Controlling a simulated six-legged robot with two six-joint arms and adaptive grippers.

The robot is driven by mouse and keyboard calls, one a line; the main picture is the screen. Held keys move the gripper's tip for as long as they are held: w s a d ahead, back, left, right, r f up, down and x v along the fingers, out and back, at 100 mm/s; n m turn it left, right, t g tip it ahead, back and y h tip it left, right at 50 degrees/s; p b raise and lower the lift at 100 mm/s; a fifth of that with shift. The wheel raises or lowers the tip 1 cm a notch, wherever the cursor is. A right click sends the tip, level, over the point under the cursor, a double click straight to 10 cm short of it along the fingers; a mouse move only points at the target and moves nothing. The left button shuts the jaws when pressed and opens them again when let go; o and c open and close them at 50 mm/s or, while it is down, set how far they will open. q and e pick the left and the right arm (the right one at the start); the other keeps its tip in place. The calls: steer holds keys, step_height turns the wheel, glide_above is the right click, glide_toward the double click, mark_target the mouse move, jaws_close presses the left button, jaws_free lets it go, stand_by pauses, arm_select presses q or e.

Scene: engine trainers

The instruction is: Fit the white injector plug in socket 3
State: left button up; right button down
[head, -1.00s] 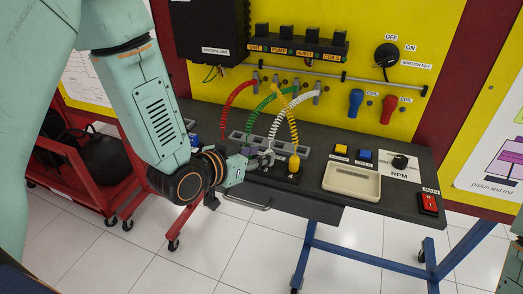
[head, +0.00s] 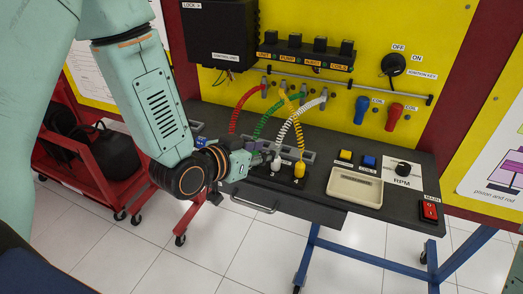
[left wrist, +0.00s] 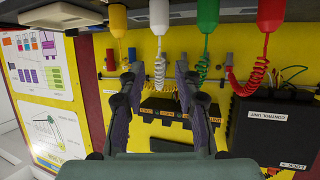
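The white injector plug (head: 277,165) stands upright on the black socket block (head: 264,180), with its coiled white cord rising to the rail. It also shows in the left wrist view (left wrist: 159,15), beyond the fingertips and between their lines. My left gripper (head: 259,159) is just left of the plug in the head view. In the left wrist view its fingers (left wrist: 158,72) are apart with nothing held between them. The socket number under the plug is too small to read, and the plug's base is partly out of the wrist view. My right gripper is not in view.
The yellow plug (head: 299,170) stands close right of the white one. Green (left wrist: 208,14) and red (left wrist: 270,14) plugs stand on its other side in the left wrist view. A beige tray (head: 355,187) lies right on the bench. Coiled cords hang above the block.

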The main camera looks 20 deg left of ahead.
arm_select(q)
steer(key=shift+r+p, duration=0.3)
steer(key=shift+r, duration=0.35)
steer(key=o, duration=0.6)
steer(key=shift+c, duration=0.2)
step_height(320, 180, up, 10)
